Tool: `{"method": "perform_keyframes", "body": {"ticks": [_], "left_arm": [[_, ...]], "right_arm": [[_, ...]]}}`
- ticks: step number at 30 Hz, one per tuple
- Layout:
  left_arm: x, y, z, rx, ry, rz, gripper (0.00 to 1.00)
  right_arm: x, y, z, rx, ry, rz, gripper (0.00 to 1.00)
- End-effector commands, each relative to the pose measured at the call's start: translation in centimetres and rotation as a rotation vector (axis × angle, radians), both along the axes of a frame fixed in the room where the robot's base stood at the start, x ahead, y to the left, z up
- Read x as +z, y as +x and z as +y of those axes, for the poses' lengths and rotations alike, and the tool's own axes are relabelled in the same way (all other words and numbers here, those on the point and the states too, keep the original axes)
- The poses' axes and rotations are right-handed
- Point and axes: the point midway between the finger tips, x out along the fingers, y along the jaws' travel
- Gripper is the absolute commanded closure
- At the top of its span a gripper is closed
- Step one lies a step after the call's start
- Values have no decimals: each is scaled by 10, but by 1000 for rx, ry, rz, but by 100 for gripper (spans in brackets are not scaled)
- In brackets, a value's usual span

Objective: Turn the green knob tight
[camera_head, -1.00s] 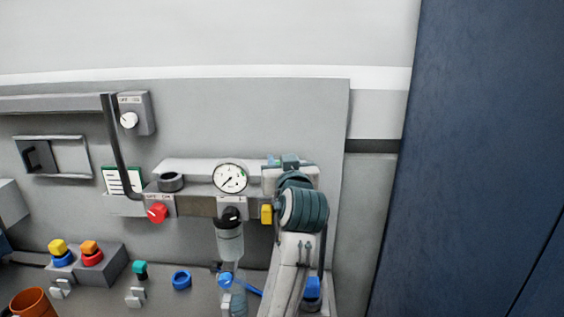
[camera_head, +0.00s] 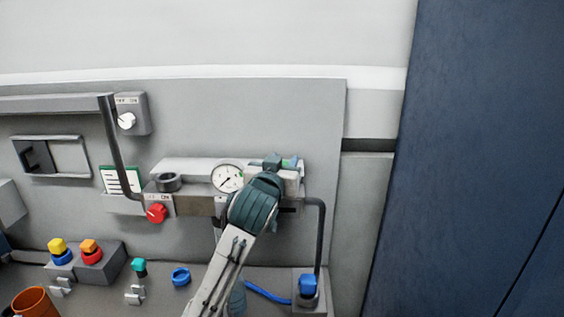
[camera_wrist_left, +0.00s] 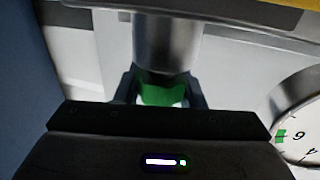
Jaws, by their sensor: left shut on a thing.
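The green knob (camera_wrist_left: 162,92) shows in the left wrist view, just below a round metal cylinder (camera_wrist_left: 167,42). My left gripper (camera_wrist_left: 160,86) is shut on the knob, with one dark finger on each side of it. In the head view my left arm comes up from the bottom, and its teal wrist (camera_head: 256,202) covers the space right of the gauge. The knob cannot be made out in the head view, where the wrist and gripper hide it. My right gripper is not in view.
A round gauge (camera_head: 228,178) sits just left of my wrist. A red knob (camera_head: 157,213) is further left on the panel. A black pipe (camera_head: 320,235) runs down to a blue-topped box (camera_head: 308,286) on the right. A dark blue cabinet (camera_head: 480,130) stands at the right.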

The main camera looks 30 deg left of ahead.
Motion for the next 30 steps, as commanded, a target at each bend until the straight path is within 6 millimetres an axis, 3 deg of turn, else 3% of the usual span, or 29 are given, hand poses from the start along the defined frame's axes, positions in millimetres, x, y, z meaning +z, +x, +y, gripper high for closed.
{"method": "perform_keyframes", "body": {"ticks": [7, 8, 11, 23, 30], "left_arm": [[1, 1, 0, 1, 1, -2, 87], [1, 1, 0, 1, 1, -2, 63], [1, 0, 0, 1, 0, -1, 43], [-1, -7, -2, 1, -1, 0, 43], [-4, -51, -17, -1, -1, -4, 43]], "right_arm": [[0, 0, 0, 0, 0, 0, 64], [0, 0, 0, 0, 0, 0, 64], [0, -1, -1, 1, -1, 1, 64], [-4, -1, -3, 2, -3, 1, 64], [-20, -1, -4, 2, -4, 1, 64]]}}
